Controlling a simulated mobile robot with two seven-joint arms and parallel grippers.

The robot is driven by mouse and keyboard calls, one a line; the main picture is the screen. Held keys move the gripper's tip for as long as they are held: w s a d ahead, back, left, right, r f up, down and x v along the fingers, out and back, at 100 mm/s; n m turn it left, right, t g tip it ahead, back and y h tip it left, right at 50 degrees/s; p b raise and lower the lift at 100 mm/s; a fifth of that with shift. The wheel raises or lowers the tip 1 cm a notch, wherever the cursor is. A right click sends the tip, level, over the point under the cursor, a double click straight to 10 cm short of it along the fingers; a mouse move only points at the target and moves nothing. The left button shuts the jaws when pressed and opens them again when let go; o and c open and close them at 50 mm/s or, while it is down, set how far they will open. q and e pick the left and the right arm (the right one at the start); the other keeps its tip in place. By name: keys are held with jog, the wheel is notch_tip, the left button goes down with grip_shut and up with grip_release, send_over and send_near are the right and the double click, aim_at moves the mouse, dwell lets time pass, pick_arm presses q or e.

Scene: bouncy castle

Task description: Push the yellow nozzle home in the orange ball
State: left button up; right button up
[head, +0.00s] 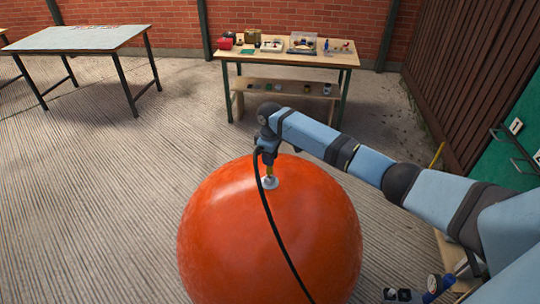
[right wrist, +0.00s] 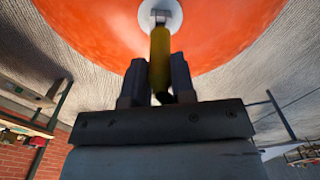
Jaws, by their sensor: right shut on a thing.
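The large orange ball (head: 270,235) stands on the ground in front of me, and it fills the top of the right wrist view (right wrist: 90,30). A pale round valve (head: 270,183) is set in its upper side; it also shows in the right wrist view (right wrist: 175,14). My right gripper (head: 268,165) is above the valve, shut on the yellow nozzle (right wrist: 160,55). The nozzle's tip meets the middle of the valve; how deep it sits I cannot tell. A black hose (head: 268,215) runs from the gripper area down across the ball. My left gripper is not in view.
A wooden workbench (head: 290,57) with several small items and a lower shelf stands at the back. A grey-topped table (head: 80,40) is at the back left. A brown fence (head: 465,70) and green door (head: 510,140) are at the right. The ground left of the ball is clear.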

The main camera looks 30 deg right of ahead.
jog(key=shift+f, duration=1.05)
jog(key=o, duration=1)
notch_tip(320, 180, up, 14)
jog(key=b, duration=0.1)
